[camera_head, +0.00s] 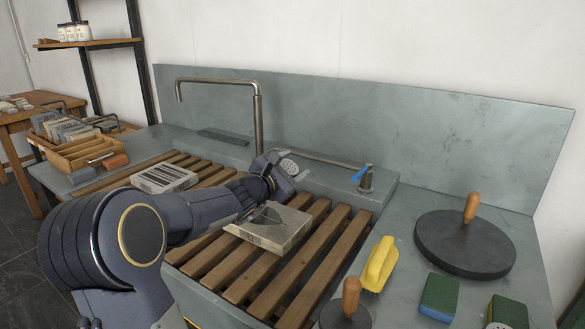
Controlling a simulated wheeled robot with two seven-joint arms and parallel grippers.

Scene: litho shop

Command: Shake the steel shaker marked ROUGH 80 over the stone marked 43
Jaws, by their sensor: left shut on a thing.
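My left arm reaches in from the left, and its gripper (277,172) is shut on a small steel shaker (288,166). The shaker is tilted, with its perforated end showing; its marking cannot be read. The gripper holds it above and behind a pale stone slab (282,236) lying on the wooden slats, with a dark patch on its top. A second pale slab (164,178) with dark stripes lies on the slats farther left. No number is legible on either slab. My right gripper is out of view.
A tap (257,120) stands behind the slatted sink (330,240). A wooden rack (85,152) stands left.

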